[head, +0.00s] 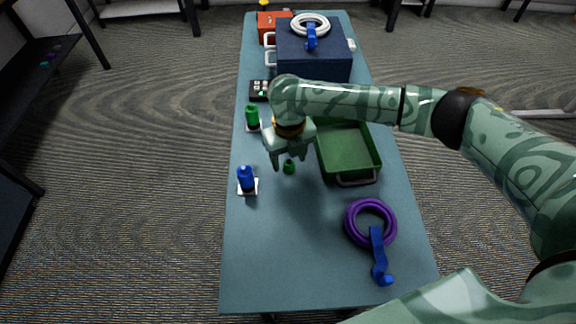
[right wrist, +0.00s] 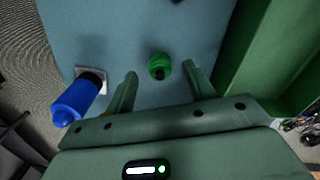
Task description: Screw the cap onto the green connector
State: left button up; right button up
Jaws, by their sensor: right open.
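A small green cap (head: 289,167) lies on the table. It also shows in the right wrist view (right wrist: 159,65). The green connector (head: 252,117) stands upright on a white base on the left side of the table, farther away than the cap. My right gripper (head: 290,163) is open and points down over the cap. In the right wrist view its fingertips (right wrist: 160,73) are on either side of the cap, with gaps between. Whether the fingers are down at the cap's height I cannot tell. My left gripper is not in view.
A blue connector (head: 246,178) on a white base stands left of the cap. A green tray (head: 350,176) is close on the right. A purple cable coil (head: 370,223) lies nearer. A dark blue box (head: 313,66) and a red box (head: 268,22) are at the far end.

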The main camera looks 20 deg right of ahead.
notch_tip(320, 180, down, 2)
jog(key=shift+f+b, duration=0.15)
jog(key=shift+b, duration=0.15)
jog(key=c, duration=1)
jog(key=shift+r, duration=0.25)
